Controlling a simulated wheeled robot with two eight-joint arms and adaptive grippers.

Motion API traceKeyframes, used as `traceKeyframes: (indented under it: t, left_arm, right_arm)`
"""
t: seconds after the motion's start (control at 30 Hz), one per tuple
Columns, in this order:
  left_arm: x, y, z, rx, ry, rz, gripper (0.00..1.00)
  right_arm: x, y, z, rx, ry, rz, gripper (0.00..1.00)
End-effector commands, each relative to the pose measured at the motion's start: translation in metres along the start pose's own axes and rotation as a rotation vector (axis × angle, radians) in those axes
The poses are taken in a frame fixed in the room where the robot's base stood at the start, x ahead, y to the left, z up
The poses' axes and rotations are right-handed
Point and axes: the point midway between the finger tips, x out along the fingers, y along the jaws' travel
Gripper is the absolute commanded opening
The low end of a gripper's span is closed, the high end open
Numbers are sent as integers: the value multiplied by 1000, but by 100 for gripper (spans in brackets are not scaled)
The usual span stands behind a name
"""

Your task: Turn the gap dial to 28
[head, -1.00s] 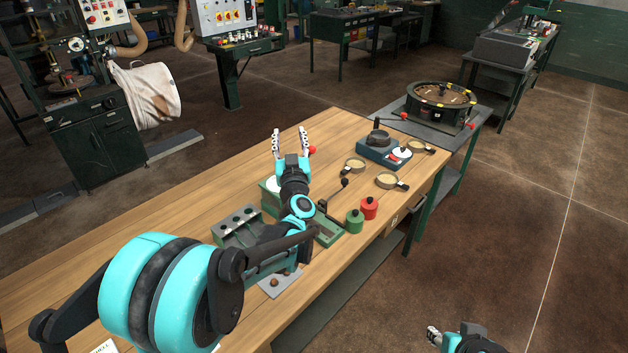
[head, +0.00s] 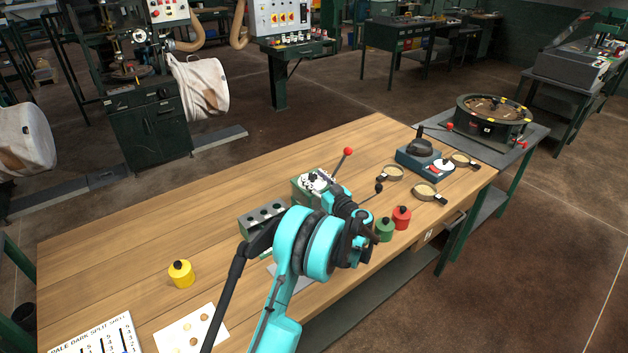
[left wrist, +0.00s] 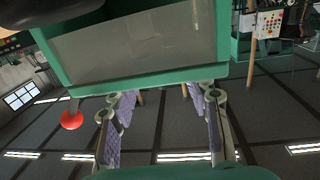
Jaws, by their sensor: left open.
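The small green machine (head: 302,190) stands on the wooden bench, with a red-knobbed lever (head: 347,152) rising behind it. My left gripper (head: 318,181) is at the top of this machine and covers much of it; contact cannot be told. In the left wrist view my gripper (left wrist: 160,98) is open, its two fingers apart with nothing between them. The machine's green-edged housing with a grey face (left wrist: 140,50) fills the top of that view, and the red knob (left wrist: 71,119) is at left. The dial and its numbers cannot be made out. My right gripper is out of view.
Beyond are round pans (head: 425,191) and a blue-based device (head: 418,162). A yellow pot (head: 180,273) stands left; the bench's far left is clear.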

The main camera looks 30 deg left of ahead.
Motion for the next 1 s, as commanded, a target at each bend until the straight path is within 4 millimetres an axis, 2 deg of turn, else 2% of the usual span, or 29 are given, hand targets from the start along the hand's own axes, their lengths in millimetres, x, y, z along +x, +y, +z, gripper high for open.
traceKeyframes:
  t: [0.13,0.4,0.57,0.6,1.0]
  left_arm:
    - [11,0,0,0,0,1,47]
    - [12,0,-1,0,1,1,47]
    - [12,0,-1,0,1,2,5]
    - [12,0,-1,-1,1,2,0]
    - [13,-1,-1,0,1,51,0]
  right_arm:
    - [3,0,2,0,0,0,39]
    - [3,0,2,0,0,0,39]
    - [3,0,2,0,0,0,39]
    - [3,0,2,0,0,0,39]
    - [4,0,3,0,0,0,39]
